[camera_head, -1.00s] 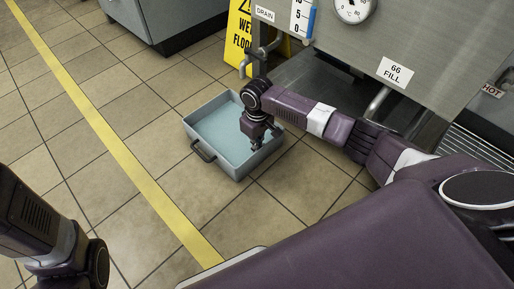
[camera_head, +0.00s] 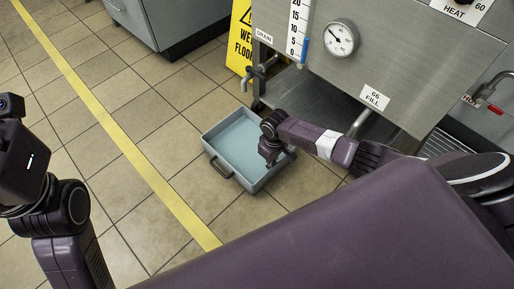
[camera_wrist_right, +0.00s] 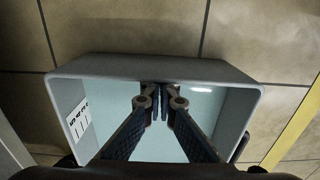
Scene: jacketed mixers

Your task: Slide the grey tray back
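The grey tray (camera_head: 228,178) sits on the tiled floor in front of the steel mixer, with pale blue liquid or a pale blue bottom inside. Its dark handle (camera_head: 220,169) is on the side facing the yellow line. My right gripper (camera_head: 271,160) points down into the tray near its right wall. In the right wrist view, its two fingers (camera_wrist_right: 161,92) are together, close to the inside of the tray wall (camera_wrist_right: 120,68). I cannot tell whether they touch it. No object shows between them. My left arm shows at the left, but its fingers are out of view.
The mixer (camera_head: 340,85) stands behind the tray, with a drain tap (camera_head: 256,77) above the tray's far side. A yellow wet-floor sign (camera_head: 240,45) stands beside it. Open floor lies left of the tray, crossed by a yellow line (camera_head: 125,140).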

